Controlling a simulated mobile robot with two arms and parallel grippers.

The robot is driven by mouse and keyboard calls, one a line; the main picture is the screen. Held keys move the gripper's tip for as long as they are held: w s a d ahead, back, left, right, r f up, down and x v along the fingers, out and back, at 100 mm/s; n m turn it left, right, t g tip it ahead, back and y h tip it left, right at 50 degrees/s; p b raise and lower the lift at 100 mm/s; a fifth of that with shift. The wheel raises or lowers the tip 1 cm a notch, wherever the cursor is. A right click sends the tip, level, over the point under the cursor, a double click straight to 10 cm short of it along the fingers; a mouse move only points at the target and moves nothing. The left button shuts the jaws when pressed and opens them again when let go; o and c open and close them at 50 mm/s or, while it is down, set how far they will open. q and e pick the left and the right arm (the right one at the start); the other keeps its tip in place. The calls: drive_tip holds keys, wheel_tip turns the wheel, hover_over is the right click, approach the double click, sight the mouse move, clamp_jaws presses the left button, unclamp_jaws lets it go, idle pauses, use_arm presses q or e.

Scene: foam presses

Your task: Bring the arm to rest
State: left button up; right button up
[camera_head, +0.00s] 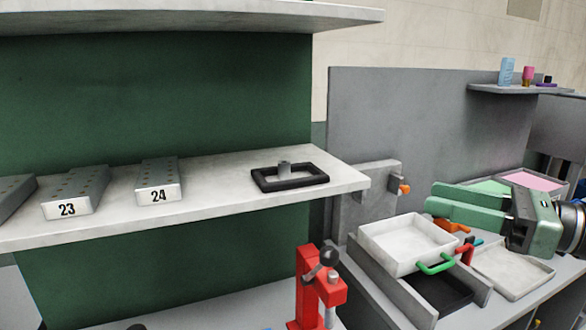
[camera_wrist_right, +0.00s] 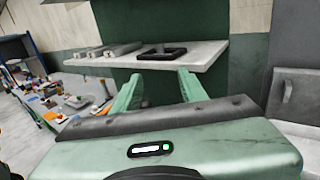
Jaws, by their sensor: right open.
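My right gripper (camera_head: 433,198) comes in from the right of the head view, with two green fingers pointing left. The fingers are apart, and nothing shows between them. In the head view the gripper is above the worktop and overlaps the area behind the white tray with a green handle (camera_head: 405,243). In the right wrist view the open fingers (camera_wrist_right: 158,78) point toward the shelf. My left gripper is in neither view.
A shelf (camera_head: 225,196) holds metal blocks marked 23 (camera_head: 75,193) and 24 (camera_head: 158,180) and a black frame (camera_head: 290,183). A red press (camera_head: 308,295) stands below. A flat tray (camera_head: 512,268) and pink and green panels (camera_head: 532,181) are near my right arm.

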drive_tip(key=w+d+f+n+t+h, duration=0.1)
drive_tip(key=d+f+n+t+h, duration=0.35)
drive_tip(key=n, duration=0.75)
drive_tip(key=w+d+f+n+t+h, duration=0.1)
drive_tip(key=f+n+t+h, duration=0.2)
drive_tip(key=f+n+h, duration=0.6)
drive_tip(key=w+d+f+n+t+h, duration=0.1)
drive_tip(key=d+f+n+t+h, duration=0.2)
drive_tip(key=n, duration=1.1)
drive_tip(key=s+f+m+g+h, duration=0.3)
drive_tip(key=f+m+g, duration=0.2)
drive_tip(key=f, duration=0.7)
drive_tip(key=s+a+f+m+g+y, duration=0.2)
drive_tip(key=s+a+f+g, duration=0.35)
drive_tip(key=s+f, duration=0.6)
drive_tip(key=s+a+f+m+g+y, duration=0.1)
drive_tip(key=s+a+f+g+y, duration=0.2)
drive_tip(key=s+a+f+g, duration=0.55)
drive_tip(key=s+d+f, duration=0.2)
drive_tip(key=s+f, duration=0.1)
drive_tip(key=f, duration=1.1)
drive_tip(key=s+d+f, duration=0.2)
drive_tip(key=f, duration=1.3)
drive_tip(key=s+d+f, duration=0.3)
drive_tip(key=s+f, duration=1.1)
drive_tip(key=s, duration=0.2)
drive_tip(key=shift+s, duration=0.15)
